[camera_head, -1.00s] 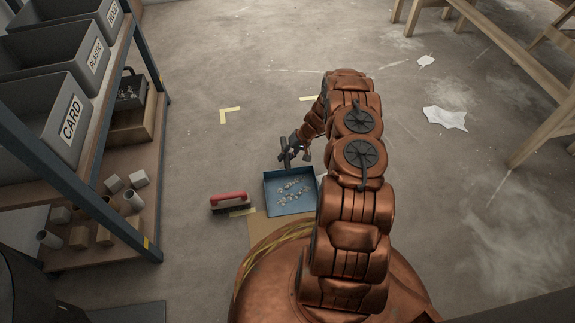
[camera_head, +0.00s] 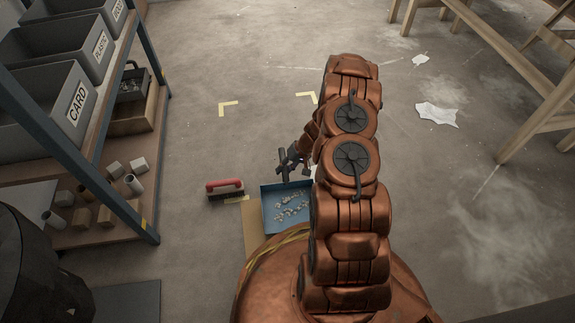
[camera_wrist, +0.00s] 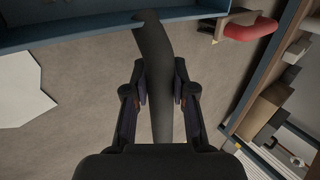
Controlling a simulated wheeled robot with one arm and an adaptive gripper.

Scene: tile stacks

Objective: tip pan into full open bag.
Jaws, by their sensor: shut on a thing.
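The blue pan (camera_head: 287,225) holds several small pale scraps and is about level, in front of my base. My gripper (camera_head: 291,165) is at its far side, partly behind my arm. In the wrist view my gripper (camera_wrist: 160,82) is shut on the pan's dark handle (camera_wrist: 155,48), and the pan's blue edge (camera_wrist: 80,28) crosses the top. I cannot tell how high the pan is above the floor. A dark, rounded, bag-like thing (camera_head: 38,265) stands at the lower left, cut off by the frame; I cannot make out its mouth or contents.
A red-handled brush (camera_head: 225,187) lies on the floor left of the pan. A shelf with labelled grey bins (camera_head: 78,100) stands at the left. White paper (camera_head: 437,114) and wooden trestles (camera_head: 535,130) are at the right. Floor beyond the pan is clear.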

